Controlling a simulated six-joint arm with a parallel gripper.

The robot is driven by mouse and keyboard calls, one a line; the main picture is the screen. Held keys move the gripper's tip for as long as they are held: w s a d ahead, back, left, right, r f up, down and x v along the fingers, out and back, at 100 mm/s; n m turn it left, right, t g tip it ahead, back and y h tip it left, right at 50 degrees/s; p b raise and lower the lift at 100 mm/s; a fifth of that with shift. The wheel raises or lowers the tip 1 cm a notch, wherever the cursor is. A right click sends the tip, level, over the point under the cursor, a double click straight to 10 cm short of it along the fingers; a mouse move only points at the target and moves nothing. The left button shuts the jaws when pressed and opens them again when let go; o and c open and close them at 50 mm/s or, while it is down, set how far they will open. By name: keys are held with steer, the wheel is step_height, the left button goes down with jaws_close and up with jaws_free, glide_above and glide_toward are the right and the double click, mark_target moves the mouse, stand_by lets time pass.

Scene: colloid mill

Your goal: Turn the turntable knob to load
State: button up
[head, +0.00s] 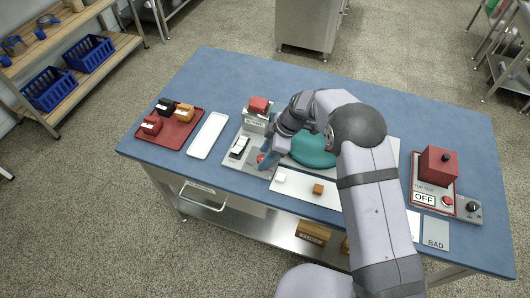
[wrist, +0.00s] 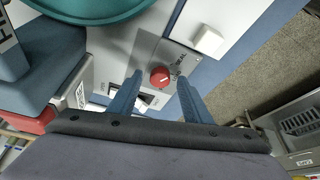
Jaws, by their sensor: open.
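The red turntable knob (wrist: 159,77) sits on a grey plate (wrist: 150,48) with small lettering beside it, partly legible as "LOAD". A pale mark shows on the knob, but I cannot tell which setting it points to. The knob also shows in the head view (head: 261,158), beside my gripper. My gripper (head: 267,161) is open, pointing down. In the wrist view its two blue fingers stand on either side of the knob, with visible gaps; I cannot tell how far above it they are. The teal turntable (head: 312,150) lies close by, partly hidden by my arm.
A black-and-white switch (head: 239,147) and a grey box with a red top (head: 258,110) stand near the knob. A white strip (head: 300,187) holds a white and an orange block. A red tray (head: 170,130) and white tray (head: 208,136) lie left. A test unit (head: 437,175) stands right.

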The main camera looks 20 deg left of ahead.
steer(key=shift+f, duration=0.15)
steer(key=c, duration=1.1)
steer(key=shift+o, duration=0.2)
